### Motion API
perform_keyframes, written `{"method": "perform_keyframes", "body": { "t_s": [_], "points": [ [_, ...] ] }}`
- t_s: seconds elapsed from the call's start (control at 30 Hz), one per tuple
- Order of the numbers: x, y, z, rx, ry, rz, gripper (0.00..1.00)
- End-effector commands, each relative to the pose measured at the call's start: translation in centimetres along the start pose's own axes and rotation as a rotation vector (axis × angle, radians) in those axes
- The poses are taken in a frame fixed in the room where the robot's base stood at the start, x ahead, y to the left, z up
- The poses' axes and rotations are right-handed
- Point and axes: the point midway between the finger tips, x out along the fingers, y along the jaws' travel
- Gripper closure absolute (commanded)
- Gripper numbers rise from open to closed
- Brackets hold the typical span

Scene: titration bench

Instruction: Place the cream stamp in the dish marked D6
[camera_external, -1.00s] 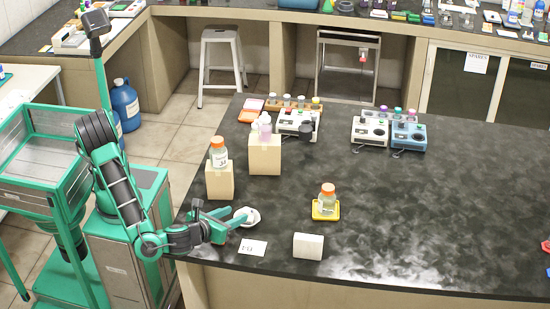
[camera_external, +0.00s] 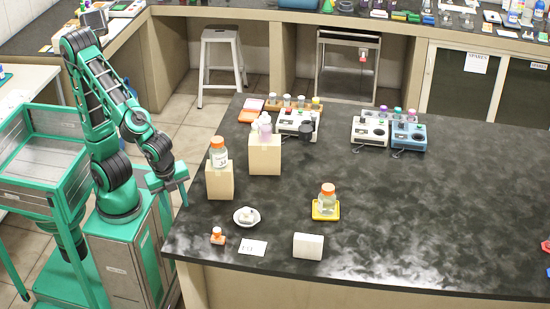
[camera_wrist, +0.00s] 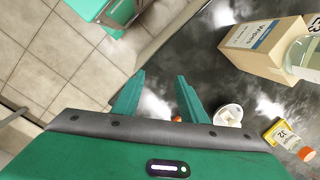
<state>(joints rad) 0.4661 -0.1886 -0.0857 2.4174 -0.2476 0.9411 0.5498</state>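A small white dish (camera_external: 246,223) stands near the bench's left front edge, with a small pale item (camera_external: 247,214) in it. The item could be the cream stamp; it is too small to be sure. The dish also shows in the wrist view (camera_wrist: 228,121), right of my fingers. A white card (camera_external: 252,247) lies in front of the dish; its marking is not readable enough to confirm D6. My gripper (camera_external: 172,180) is off the bench's left edge, well apart from the dish. In the wrist view its fingers (camera_wrist: 158,97) are spread with nothing between them.
A small orange-topped item (camera_external: 218,236) stands left of the card. Cardboard boxes (camera_external: 220,180) bearing bottles stand behind the dish. The bench's right side is largely clear.

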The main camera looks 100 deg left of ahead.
Motion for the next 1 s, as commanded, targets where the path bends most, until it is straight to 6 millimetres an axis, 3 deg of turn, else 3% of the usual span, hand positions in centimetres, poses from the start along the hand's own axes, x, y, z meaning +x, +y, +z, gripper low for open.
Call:
{"method": "perform_keyframes", "body": {
  "t_s": [0.2, 0.4, 1.0],
  "points": [
    [-1.8, 5.5, 4.0, -0.213, 0.064, 0.091, 0.61],
    [-2.1, 8.8, 6.1, -0.322, 0.072, 0.130, 0.61],
    [-2.1, 9.5, 6.5, -0.346, 0.071, 0.139, 0.61]
  ]
}}
